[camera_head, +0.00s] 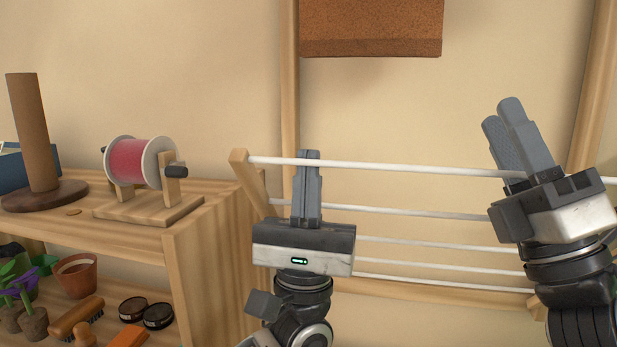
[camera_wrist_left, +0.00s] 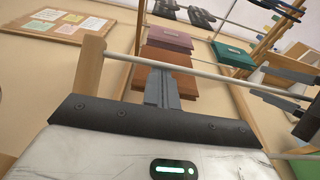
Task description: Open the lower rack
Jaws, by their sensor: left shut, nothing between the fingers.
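The lower rack (camera_head: 400,166) is a wooden frame with several white rods, low on the wall. Its top rod and wooden end post (camera_wrist_left: 88,78) also show in the left wrist view. My left gripper (camera_head: 308,155) is shut and empty, pointing up at the rack's left part, its fingers overlapping the top rod. Whether they touch it I cannot tell. My right gripper (camera_head: 507,110) is at the rack's right part. Its fingers look apart, and in the left wrist view (camera_wrist_left: 283,86) the top rod runs between them. Its wrist hides part of the rods.
A wooden shelf (camera_head: 210,235) stands at left, close to the rack's left post. It holds a pink spool (camera_head: 130,160), a brown post stand (camera_head: 40,194), pots and brushes. A brown block (camera_head: 370,28) hangs above. The wall between block and rack is clear.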

